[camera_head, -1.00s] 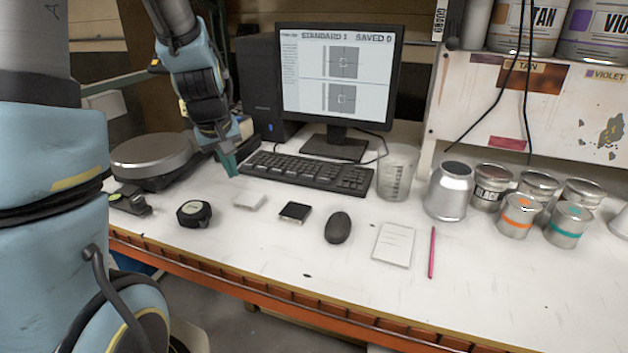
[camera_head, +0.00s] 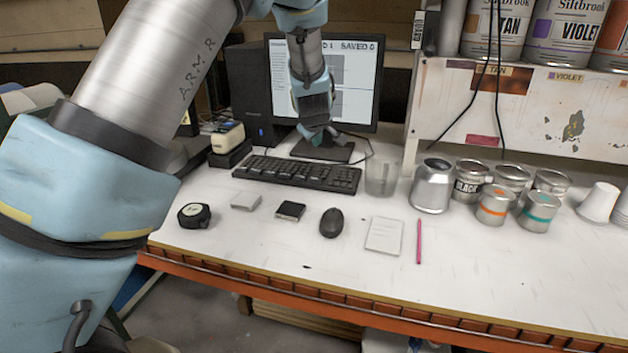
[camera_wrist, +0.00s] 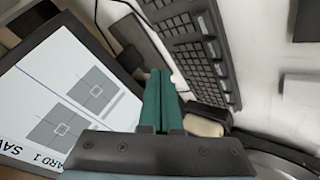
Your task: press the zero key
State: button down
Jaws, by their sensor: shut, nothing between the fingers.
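My gripper (camera_head: 322,138) is shut and empty, above the desk in front of the monitor stand and behind the keyboard. Its teal fingers (camera_wrist: 160,85) lie together in the wrist view. The black keyboard (camera_head: 298,174) lies flat in front of the monitor, and it also shows in the wrist view (camera_wrist: 195,48). I cannot make out a zero key in any view. The monitor (camera_head: 358,88) is partly covered by my arm, and its screen shows grey squares in the wrist view (camera_wrist: 90,92). A cream handheld device (camera_head: 228,138) sits on a black base left of the keyboard.
A tape measure (camera_head: 194,215), a white block (camera_head: 246,201), a black-topped block (camera_head: 290,211), a mouse (camera_head: 331,223), a notepad (camera_head: 384,235) and a pink pencil (camera_head: 419,242) lie along the front. A clear beaker (camera_head: 380,178) and several cans stand right. The front right is clear.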

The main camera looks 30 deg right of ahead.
jog(key=shift+f, duration=0.15)
jog(key=b, duration=0.8)
send_near(317, 177)
jog(key=w+d+f, duration=0.1)
jog(key=w, duration=0.1)
jog(key=w+d+f, duration=0.1)
jog(key=w, duration=0.1)
jog(key=shift+w+d+f, duration=0.1)
jog(key=shift+d+f, duration=0.2)
jog(key=shift+f, duration=0.1)
jog(key=shift+f, duration=0.1)
dwell(1.0)
jog(key=shift+f, duration=0.3)
jog(key=shift+f+b, duration=0.3)
jog(key=shift+f, duration=0.1)
dwell(0.5)
jog(key=shift+r, duration=0.15)
jog(key=shift+r+p, duration=0.7)
jog(key=shift+p, duration=0.1)
